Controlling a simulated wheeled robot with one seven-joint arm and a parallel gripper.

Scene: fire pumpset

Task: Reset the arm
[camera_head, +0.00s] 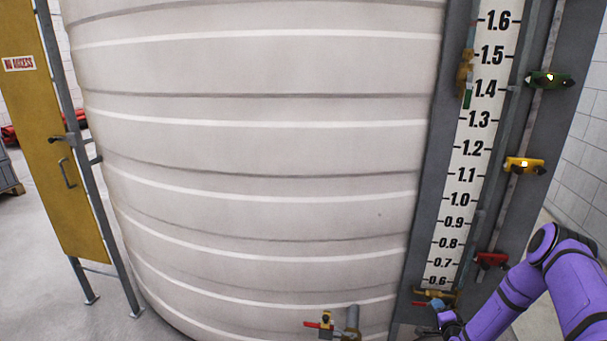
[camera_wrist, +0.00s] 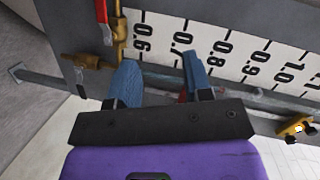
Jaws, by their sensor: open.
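My purple arm reaches in from the lower right in the head view. My gripper (camera_head: 446,318) is at the foot of the level gauge board (camera_head: 437,274), close to a brass valve (camera_head: 434,295) there. In the wrist view, my gripper (camera_wrist: 163,78) has two blue fingers set apart, with nothing seen held between them. The fingers point at the gauge board (camera_wrist: 215,40) near its 0.6 to 0.8 marks. The brass valve (camera_wrist: 92,62) with a red handle (camera_wrist: 102,14) is just left of the left finger. Whether a finger touches anything is unclear.
A large pale ribbed tank (camera_head: 260,150) fills the middle. Green (camera_head: 548,79), yellow (camera_head: 524,164) and red (camera_head: 490,260) markers sit on the pipe right of the board. A red-handled tap (camera_head: 325,324) is at the tank's base. A yellow door panel (camera_head: 50,130) stands left.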

